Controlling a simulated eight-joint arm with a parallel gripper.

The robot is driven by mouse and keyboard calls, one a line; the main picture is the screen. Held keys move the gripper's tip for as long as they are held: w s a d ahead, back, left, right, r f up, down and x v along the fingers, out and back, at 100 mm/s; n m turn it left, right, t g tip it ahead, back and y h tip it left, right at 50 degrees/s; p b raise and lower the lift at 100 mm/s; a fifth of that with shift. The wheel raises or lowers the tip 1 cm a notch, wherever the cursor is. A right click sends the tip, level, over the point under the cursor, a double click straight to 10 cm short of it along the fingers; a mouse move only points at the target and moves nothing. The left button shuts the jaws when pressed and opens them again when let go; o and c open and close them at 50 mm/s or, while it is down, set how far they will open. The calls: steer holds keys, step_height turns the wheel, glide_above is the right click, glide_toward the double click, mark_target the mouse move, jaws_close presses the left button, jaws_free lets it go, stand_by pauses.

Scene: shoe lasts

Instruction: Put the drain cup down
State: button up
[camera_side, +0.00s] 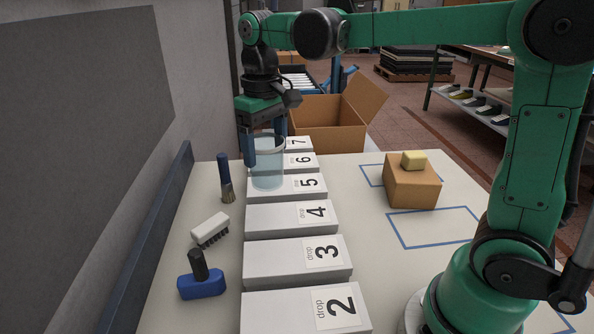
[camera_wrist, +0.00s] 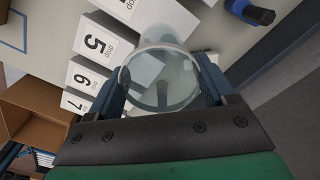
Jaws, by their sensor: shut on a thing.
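The drain cup (camera_side: 268,172) is a clear, bluish, see-through cup, upright in the side view. My gripper (camera_side: 265,149) is shut on it, with the dark blue fingers on either side of its upper wall. In the wrist view the cup (camera_wrist: 160,78) shows its round rim between the two fingertips (camera_wrist: 160,90). The cup's base overlaps the left part of the white block labelled 5 (camera_side: 288,187) in the side view. I cannot tell whether it touches the block or hangs just above it.
White numbered blocks, such as 4 (camera_side: 291,217) and 6 (camera_side: 301,162), stand in a row.

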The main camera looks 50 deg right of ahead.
steer(key=w+d+m, duration=0.4)
steer(key=w+d, duration=0.1)
steer(key=d, duration=0.7)
steer(key=s+d+f+m, duration=0.1)
steer(key=d+f+m, duration=0.2)
steer(key=d, duration=0.6)
steer(key=s+d+f+m, duration=0.1)
steer(key=d+f+m, duration=0.15)
steer(key=d, duration=0.55)
steer(key=shift+n, duration=0.25)
steer(key=shift+d+f, duration=0.15)
steer(key=shift+f, duration=3.15)
steer(key=shift+f, duration=0.6)
steer(key=o, duration=1.1)
